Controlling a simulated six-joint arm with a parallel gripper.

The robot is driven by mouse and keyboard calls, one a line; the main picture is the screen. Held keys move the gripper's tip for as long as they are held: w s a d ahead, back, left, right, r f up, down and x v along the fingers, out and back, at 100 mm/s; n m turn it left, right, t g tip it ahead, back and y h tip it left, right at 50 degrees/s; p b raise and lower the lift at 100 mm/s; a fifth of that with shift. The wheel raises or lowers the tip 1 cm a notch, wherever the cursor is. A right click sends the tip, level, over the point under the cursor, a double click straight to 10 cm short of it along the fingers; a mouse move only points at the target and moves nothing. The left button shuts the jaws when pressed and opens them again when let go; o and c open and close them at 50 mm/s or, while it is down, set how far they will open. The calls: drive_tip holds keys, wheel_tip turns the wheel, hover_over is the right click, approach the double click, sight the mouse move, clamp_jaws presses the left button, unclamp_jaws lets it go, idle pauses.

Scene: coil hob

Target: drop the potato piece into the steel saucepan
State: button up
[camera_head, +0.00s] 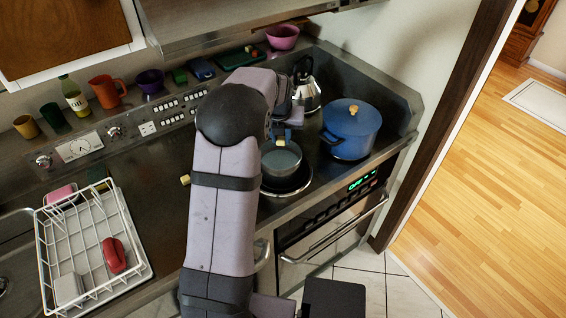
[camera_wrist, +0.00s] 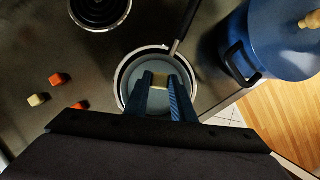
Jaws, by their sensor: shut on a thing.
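The steel saucepan (camera_head: 283,175) stands on the hob, with its handle pointing towards the back right in the wrist view. Its rim shows around my fingers in the wrist view (camera_wrist: 122,82). My gripper (camera_wrist: 160,92) is above the saucepan's opening with its blue fingers shut on the pale yellow potato piece (camera_wrist: 160,80). The potato piece also shows small in the head view (camera_head: 280,143), over the pan. In the wrist view it lies within the outline of the pan's opening. Its exact height above the pan is hard to tell.
A blue lidded pot (camera_head: 351,130) stands right of the saucepan, with a kettle (camera_head: 307,90) behind. In the wrist view, orange pieces (camera_wrist: 57,79) and another pale piece (camera_wrist: 37,100) lie on the counter, left of a bare coil (camera_wrist: 100,10). A white dish rack (camera_head: 90,245) is at the left.

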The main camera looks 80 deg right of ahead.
drive_tip(key=shift+f, duration=0.3)
drive_tip(key=o, duration=1.1)
drive_tip(key=shift+c, duration=0.2)
drive_tip(key=shift+r, duration=0.15)
drive_tip(key=v, duration=0.7)
